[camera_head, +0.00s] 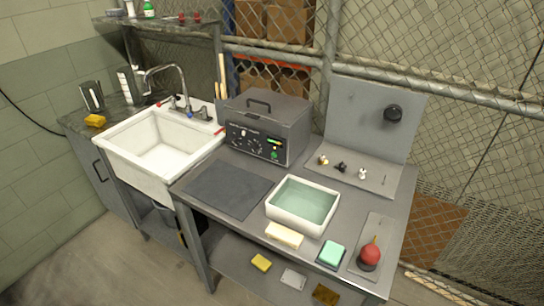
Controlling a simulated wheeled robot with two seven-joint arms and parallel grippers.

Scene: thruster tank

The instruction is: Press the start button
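A dark grey box-shaped machine (292,120) with a lid handle stands at the back of the bench. Its front panel (243,139) carries dials, small lights and a green lit display (275,142). A small green spot (274,154) shows low on the panel's right side. It may be a button, but the labels are too small to read, so I cannot tell which control is the start button. Neither of my grippers is in view, and nothing blocks the panel.
A dark mat (227,188) lies before the machine, beside a white basin (301,204). A white sink (160,150) stands left. Chain-link fence stands behind.

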